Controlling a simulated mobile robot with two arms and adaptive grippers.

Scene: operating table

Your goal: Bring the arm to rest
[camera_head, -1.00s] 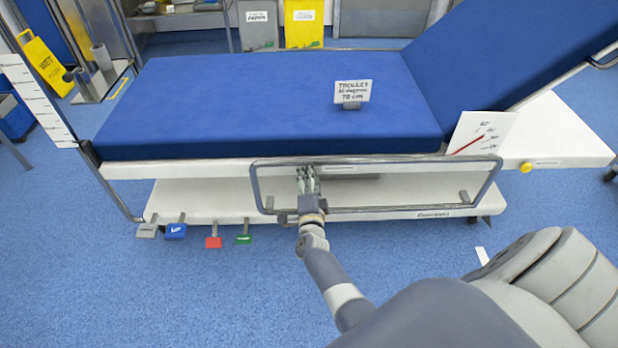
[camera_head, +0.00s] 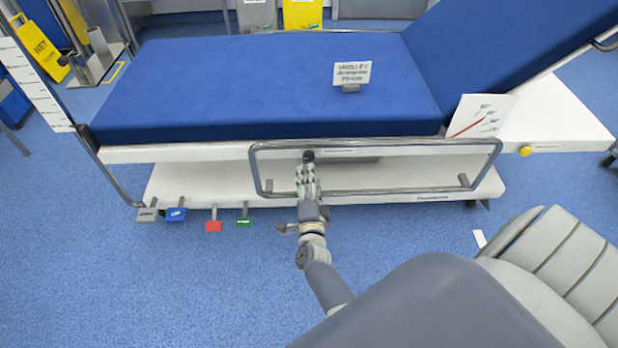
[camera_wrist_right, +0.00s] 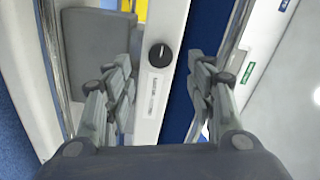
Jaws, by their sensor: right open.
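My right gripper (camera_head: 308,178) is in front of the side rail of the operating table, low in the middle of the head view. In the right wrist view its two fingers (camera_wrist_right: 158,92) stand apart with nothing between them. Beyond the gap a black knob (camera_wrist_right: 160,55) sits on the white table frame; it also shows as a dark dot above the fingers in the head view (camera_head: 308,156). The knob is not gripped. I cannot tell the exact distance from the fingertips to it. My left gripper is not in view.
The blue operating table (camera_head: 270,85) has a raised backrest at right. A metal side rail (camera_head: 400,190) runs along its near side. Coloured pedals, including a red one (camera_head: 213,226), stick out below at left. A sign (camera_head: 352,74) stands on the mattress.

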